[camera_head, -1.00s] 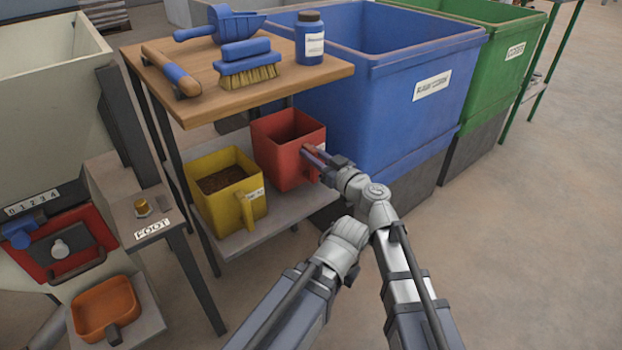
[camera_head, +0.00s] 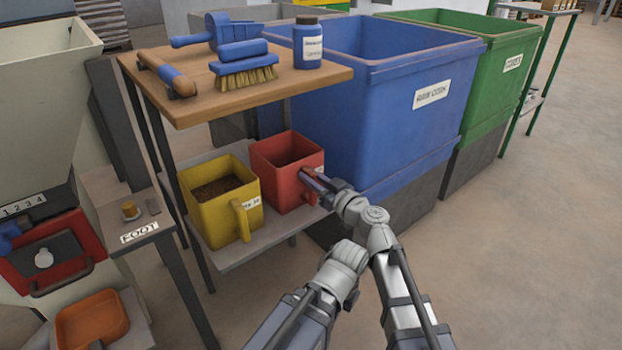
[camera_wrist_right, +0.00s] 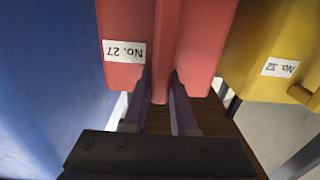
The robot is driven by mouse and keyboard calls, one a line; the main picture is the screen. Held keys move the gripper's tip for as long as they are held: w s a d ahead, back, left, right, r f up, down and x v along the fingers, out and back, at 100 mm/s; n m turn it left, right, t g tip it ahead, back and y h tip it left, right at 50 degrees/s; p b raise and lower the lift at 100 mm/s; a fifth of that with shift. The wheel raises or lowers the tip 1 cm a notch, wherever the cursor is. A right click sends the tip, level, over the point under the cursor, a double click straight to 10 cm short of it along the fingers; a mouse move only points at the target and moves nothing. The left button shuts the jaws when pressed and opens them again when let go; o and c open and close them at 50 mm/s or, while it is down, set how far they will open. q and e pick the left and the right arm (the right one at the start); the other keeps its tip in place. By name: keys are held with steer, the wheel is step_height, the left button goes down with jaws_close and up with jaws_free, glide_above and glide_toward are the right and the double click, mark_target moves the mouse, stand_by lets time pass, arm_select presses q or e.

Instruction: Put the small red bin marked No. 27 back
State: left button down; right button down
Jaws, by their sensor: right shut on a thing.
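The small red bin (camera_head: 270,177) is upright over the lower shelf, to the right of the yellow bin, in the head view. Its label reads No. 27 in the right wrist view (camera_wrist_right: 124,51), where it appears upside down. My right gripper (camera_head: 310,180) is shut on the red bin's handle (camera_wrist_right: 160,85), with one finger on each side of it. The bin's base looks level with the shelf (camera_head: 228,256), but I cannot tell whether it touches. My left gripper is not seen.
The yellow bin (camera_head: 206,215), with dark contents, stands close on the left. The wooden top (camera_head: 200,95) overhangs the shelf and holds a scoop, brush and bottle. The large blue bin (camera_head: 400,130) stands close on the right. Open floor lies in front at right.

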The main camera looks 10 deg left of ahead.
steer(key=c, duration=0.7)
jaws_free()
steer(key=shift+f, duration=0.1)
steer(key=shift+r+p, duration=0.3)
steer(key=v, duration=1.2)
steer(key=shift+f, duration=0.15)
